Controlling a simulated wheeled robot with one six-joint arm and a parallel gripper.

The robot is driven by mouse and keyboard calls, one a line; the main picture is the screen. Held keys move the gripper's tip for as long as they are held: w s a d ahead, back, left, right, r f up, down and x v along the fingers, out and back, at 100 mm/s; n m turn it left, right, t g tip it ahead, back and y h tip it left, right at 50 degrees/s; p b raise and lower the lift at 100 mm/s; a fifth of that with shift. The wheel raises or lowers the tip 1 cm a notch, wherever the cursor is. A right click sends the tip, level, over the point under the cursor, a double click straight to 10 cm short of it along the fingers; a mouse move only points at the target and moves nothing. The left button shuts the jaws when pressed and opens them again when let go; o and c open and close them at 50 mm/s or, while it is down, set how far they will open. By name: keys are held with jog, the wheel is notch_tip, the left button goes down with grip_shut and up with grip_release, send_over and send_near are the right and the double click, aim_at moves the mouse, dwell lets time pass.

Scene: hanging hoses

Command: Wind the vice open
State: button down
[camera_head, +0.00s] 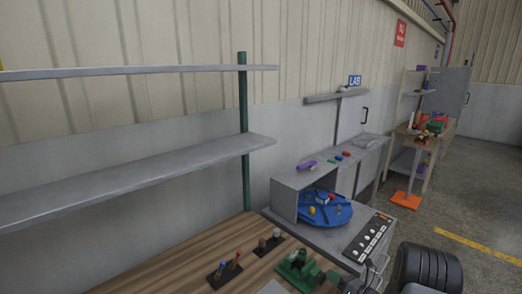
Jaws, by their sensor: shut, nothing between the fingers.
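A green object that looks like the vice (298,264) sits on the near wooden workbench (185,262), at the bottom centre of the head view. A green part of it reaches to the right, towards the bench's right end. Its lower side is close to the picture's bottom edge. The picture is too small to tell its handle or how far apart its jaws are.
Small racks of upright tools (225,268) stand left of the vice. A grey cabinet (330,238) with a blue round tray (325,212) is behind it. Grey shelves (130,181) overhang the bench. A black ribbed tyre-like object (428,268) is at bottom right. Floor is free at right.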

jog(key=shift+a+r+y, duration=0.3)
jog(key=shift+a+r, duration=0.15)
jog(key=shift+a, duration=0.15)
dwell(0.3)
jog(key=shift+r+v, duration=0.15)
jog(key=shift+v, duration=1.3)
jog(key=shift+r+v, duration=0.1)
jog(key=shift+v, duration=1.4)
jog(key=shift+a, duration=0.15)
